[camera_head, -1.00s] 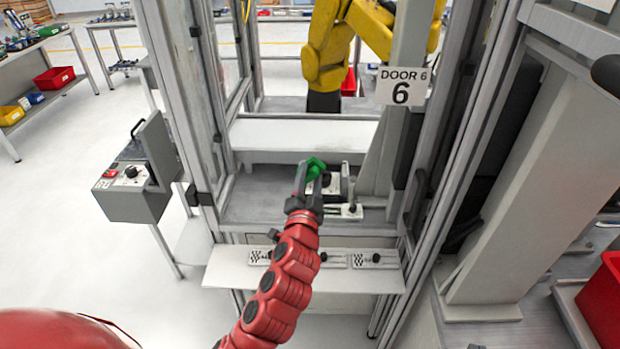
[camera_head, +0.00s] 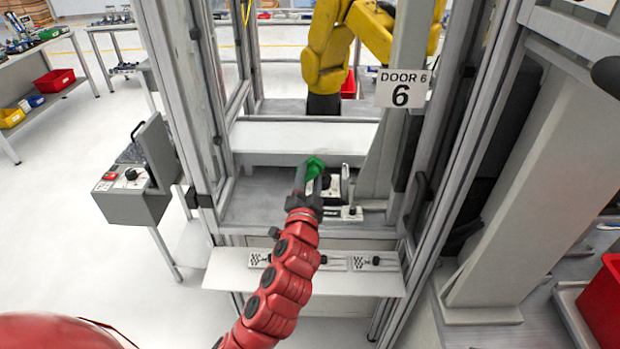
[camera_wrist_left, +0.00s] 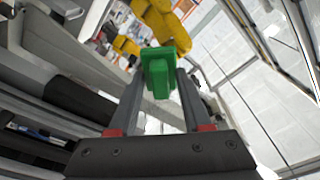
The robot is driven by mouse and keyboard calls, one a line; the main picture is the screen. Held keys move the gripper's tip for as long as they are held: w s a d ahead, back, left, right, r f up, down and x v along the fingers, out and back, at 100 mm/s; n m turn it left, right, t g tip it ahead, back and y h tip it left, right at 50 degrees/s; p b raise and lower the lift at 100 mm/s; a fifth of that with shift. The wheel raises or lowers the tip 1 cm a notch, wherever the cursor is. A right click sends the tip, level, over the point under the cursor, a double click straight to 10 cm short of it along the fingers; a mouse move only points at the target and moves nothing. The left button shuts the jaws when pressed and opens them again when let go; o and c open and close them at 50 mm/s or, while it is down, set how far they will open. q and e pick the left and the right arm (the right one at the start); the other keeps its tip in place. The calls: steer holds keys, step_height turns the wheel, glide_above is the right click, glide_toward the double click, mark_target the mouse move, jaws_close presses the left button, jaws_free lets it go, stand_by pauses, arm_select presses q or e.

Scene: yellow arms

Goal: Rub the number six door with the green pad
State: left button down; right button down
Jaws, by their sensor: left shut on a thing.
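My left gripper (camera_head: 308,183) is shut on the green pad (camera_head: 314,166). It holds the pad in the door opening of the cell, above the grey ledge. In the left wrist view the pad (camera_wrist_left: 160,72) sits between the two fingertips (camera_wrist_left: 161,84). The label reading DOOR 6 (camera_head: 401,87) hangs on a grey upright, above and to the right of the pad. I cannot tell whether the pad touches any surface. My right gripper is not in view.
A yellow robot arm (camera_head: 327,55) stands inside the cell. Metal posts (camera_head: 180,90) frame the opening. A grey control box (camera_head: 135,190) is at the left. A white shelf (camera_head: 225,268) with small plates juts out in front. A red bin (camera_head: 605,305) is at the far right.

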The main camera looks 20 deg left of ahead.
arm_select(q)
steer(key=shift+w, duration=0.3)
